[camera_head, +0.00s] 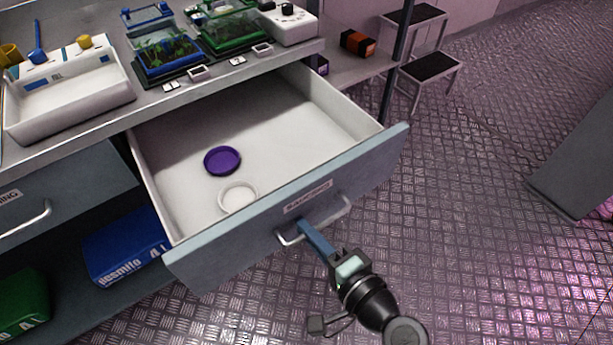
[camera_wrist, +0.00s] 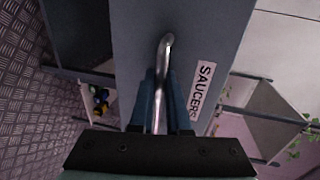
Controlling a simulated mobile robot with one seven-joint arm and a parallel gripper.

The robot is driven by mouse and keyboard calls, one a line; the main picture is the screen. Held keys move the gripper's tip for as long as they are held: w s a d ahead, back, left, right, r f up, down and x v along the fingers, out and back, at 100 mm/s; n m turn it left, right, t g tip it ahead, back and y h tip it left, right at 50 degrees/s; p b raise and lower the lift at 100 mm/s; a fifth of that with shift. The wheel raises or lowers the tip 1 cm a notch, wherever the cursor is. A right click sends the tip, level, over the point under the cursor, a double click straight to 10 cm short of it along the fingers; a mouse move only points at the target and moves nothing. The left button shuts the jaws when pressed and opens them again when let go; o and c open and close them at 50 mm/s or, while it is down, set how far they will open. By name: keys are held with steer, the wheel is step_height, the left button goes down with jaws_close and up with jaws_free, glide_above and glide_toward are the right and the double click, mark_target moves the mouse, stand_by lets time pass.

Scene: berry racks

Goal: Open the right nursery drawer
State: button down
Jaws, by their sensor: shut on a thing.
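The right drawer (camera_head: 330,196) is pulled well out from under the counter, with its white inside showing. A purple saucer (camera_head: 222,160) and a white saucer (camera_head: 238,197) lie in it. Its grey front bears a metal bar handle (camera_head: 342,214) and a label, which reads SAUCERS in the wrist view. My gripper (camera_head: 303,227) is at the left part of the handle, its blue fingers shut on the bar. In the wrist view the handle (camera_wrist: 166,55) runs between the two fingers of my gripper (camera_wrist: 163,85).
On the counter (camera_head: 200,93) are a white basin (camera_head: 75,98), planted trays (camera_head: 168,58) and a white device (camera_head: 290,22). A left drawer (camera_head: 60,195) is shut. Blue (camera_head: 125,247) and green bags lie below.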

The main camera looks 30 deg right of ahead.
steer(key=c, duration=1.2)
jaws_free()
steer(key=shift+o, duration=0.2)
steer(key=v, duration=1.3)
steer(key=shift+p, duration=0.35)
